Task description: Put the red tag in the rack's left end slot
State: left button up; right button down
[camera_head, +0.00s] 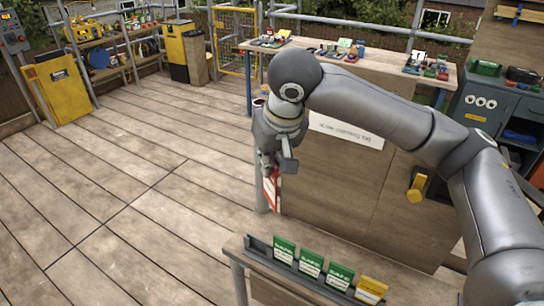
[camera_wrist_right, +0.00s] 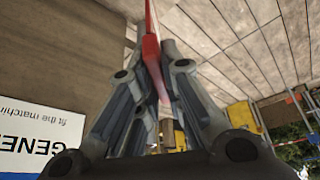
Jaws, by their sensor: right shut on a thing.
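The red tag (camera_head: 273,191), red and white, hangs below my right gripper (camera_head: 269,170) in the head view. The gripper is shut on it. In the right wrist view the red tag (camera_wrist_right: 151,50) shows nearly edge-on between the fingers. The dark rack (camera_head: 257,246) lies along a small wooden bench at the bottom of the head view. The tag is above and a little left of the rack's upright tags, apart from it. The rack's left end holds no tag. My left gripper is not in view.
The rack holds green tags (camera_head: 284,249) and a yellow tag (camera_head: 371,290) at its right end. A wooden panel with a white sign (camera_head: 346,131) stands close behind my right arm. A bench with small items (camera_head: 352,51) stands above it. The plank floor at left is clear.

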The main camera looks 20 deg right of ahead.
pick_arm(q)
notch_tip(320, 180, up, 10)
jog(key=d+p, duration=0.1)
jog(key=p, duration=0.8)
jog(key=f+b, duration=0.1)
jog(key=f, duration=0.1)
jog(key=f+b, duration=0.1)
jog(key=b, duration=0.1)
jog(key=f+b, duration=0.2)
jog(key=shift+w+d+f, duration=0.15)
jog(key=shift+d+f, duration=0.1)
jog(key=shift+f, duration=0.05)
pick_arm(e)
jog(key=w+f+n+y, duration=0.1)
jog(key=w+f+n, duration=0.2)
jog(key=f, duration=0.7)
jog(key=w+f+n+y, duration=0.1)
jog(key=w+f+n, duration=0.3)
jog(key=f, duration=0.6)
jog(key=shift+a+g+y, duration=0.25)
jog(key=shift+g+y, duration=0.15)
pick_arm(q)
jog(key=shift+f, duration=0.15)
pick_arm(e)
jog(key=shift+f, duration=0.15)
